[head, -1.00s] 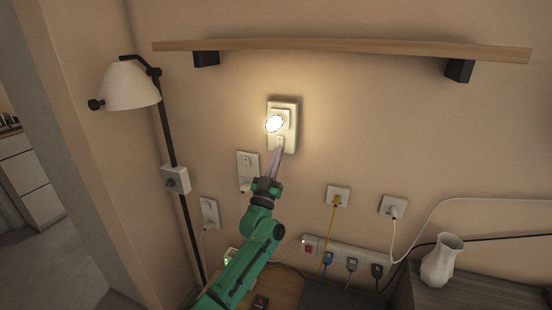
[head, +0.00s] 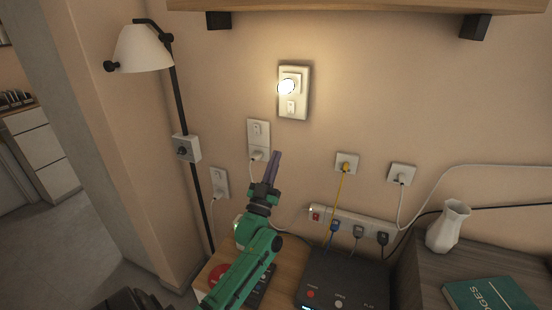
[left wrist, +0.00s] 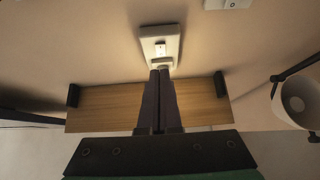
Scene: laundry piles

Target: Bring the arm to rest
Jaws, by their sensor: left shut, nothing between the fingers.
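My left gripper (head: 274,160) is at the end of a green arm that comes up from the bottom of the head view. Its dark fingers are shut together with nothing between them and point up, in front of the wall. In the left wrist view the shut fingers (left wrist: 160,78) point toward a wall plate (left wrist: 160,45) with a small switch. In the head view that plate (head: 293,107) holds a glowing round light (head: 286,87). The fingertips appear below the plate, apart from it. My right gripper is not in view.
A wooden shelf (head: 350,5) spans the wall above. A lamp (head: 143,48) stands at left. Below are outlets, a power strip (head: 345,228) with cables, a dark device box (head: 342,280), a white vase (head: 448,226) and a green book (head: 488,294). The wall between the outlets is bare.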

